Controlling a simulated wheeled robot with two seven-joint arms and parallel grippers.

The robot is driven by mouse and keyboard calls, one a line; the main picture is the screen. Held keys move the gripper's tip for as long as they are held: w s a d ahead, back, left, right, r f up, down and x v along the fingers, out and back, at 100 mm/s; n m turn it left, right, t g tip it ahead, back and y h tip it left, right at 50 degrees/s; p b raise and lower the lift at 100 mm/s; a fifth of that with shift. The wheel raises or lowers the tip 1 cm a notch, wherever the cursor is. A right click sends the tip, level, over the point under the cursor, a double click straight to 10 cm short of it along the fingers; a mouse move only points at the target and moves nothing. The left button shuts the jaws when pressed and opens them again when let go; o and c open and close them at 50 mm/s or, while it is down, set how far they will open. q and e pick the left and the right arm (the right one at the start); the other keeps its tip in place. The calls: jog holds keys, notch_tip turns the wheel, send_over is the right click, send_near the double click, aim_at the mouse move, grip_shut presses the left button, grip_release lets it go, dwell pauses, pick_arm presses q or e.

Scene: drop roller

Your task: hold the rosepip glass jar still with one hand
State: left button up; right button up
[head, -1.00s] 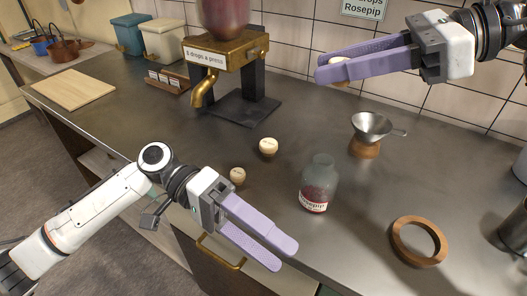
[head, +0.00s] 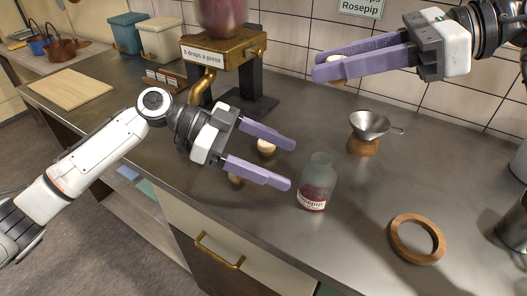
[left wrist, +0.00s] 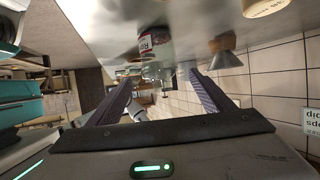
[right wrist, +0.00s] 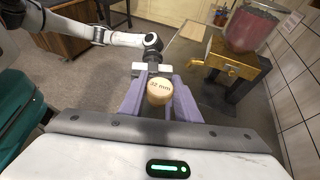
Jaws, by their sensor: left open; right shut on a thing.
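The rosepip glass jar (head: 318,186) stands upright and open on the dark counter, with dark red contents and a white label. It also shows in the left wrist view (left wrist: 155,44). My left gripper (head: 290,165) is open and empty, just left of the jar. Its fingers point towards the jar, and I cannot tell whether they touch it. My right gripper (head: 316,72) is raised at the upper right, shut on a pale round stopper (right wrist: 160,88) marked 32 mm. The fingers partly hide the stopper in the head view.
Two other stoppers, one pale (head: 266,147) and one partly hidden (head: 236,179), lie behind and below my left fingers. A metal funnel (head: 370,124) on a wooden stand and a wooden ring (head: 417,239) are right of the jar. A brass-spouted dispenser (head: 225,50) stands behind.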

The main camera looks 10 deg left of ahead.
aim_at(318, 176)
pick_arm(q)
jog(key=x, duration=0.9)
jog(key=shift+c, duration=0.3)
jog(key=c, duration=1.2)
pick_arm(e)
notch_tip(318, 176, down, 8)
jog(key=t, duration=0.1)
jog(key=shift+f+m, duration=0.2)
jog(key=shift+m, duration=0.2)
